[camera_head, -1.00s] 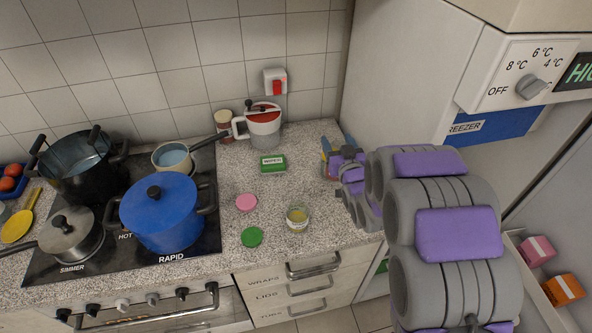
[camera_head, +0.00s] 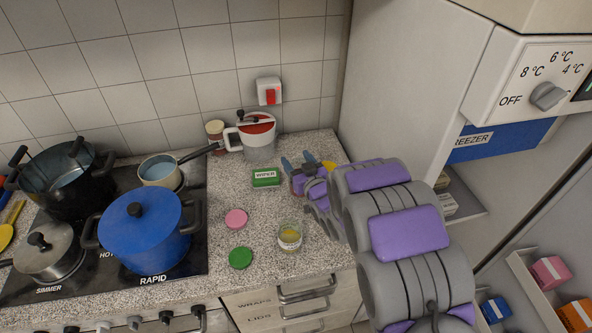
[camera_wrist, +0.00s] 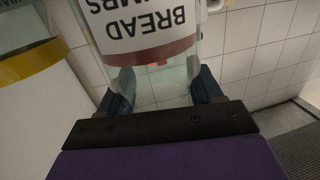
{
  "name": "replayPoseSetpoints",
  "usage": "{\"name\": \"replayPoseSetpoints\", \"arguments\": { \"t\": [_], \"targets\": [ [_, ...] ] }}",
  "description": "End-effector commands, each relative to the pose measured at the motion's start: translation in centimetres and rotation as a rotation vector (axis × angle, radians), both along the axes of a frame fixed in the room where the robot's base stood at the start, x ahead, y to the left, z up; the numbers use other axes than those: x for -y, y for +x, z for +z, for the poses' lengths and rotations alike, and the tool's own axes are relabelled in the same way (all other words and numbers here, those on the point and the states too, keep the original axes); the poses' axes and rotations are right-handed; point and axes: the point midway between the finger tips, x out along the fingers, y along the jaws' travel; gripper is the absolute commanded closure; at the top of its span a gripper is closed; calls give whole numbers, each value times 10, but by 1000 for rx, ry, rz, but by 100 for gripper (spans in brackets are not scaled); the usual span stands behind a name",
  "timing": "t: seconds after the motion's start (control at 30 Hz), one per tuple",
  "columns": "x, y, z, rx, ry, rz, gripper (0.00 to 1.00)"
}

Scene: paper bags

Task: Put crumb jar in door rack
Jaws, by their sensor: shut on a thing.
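The crumb jar (camera_wrist: 150,55) fills the top middle of the wrist view. In the head view my gripper (camera_head: 300,167) is over the back right of the counter; the jar cannot be made out clearly there. The door rack (camera_head: 522,272) is at the lower right on the open fridge door, holding a pink box (camera_head: 549,271) and an orange box (camera_head: 577,315).
A yellow-topped container (camera_wrist: 30,75) stands close beside the jar. A green wiper box (camera_head: 266,177), a glass jar (camera_head: 290,236), pink and green lids, and a red-lidded jug (camera_head: 257,135) are on the counter. The fridge side wall (camera_head: 405,80) rises right of the counter.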

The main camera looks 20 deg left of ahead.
Motion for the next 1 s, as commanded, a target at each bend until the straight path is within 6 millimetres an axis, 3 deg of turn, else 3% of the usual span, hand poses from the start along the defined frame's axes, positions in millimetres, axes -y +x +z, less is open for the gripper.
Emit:
{"name": "replayPoseSetpoints", "arguments": {
  "t": [0.2,0.4,0.43,0.67,1.0],
  "targets": [
    [-5,0,-31,-3,-5,2,100],
    [-5,0,-30,0,-4,2,100],
    [-5,0,-30,-2,-4,2,32],
    [-2,0,-29,-1,-2,1,10],
    [-1,-2,-29,-1,-3,1,10]
  ]
}}
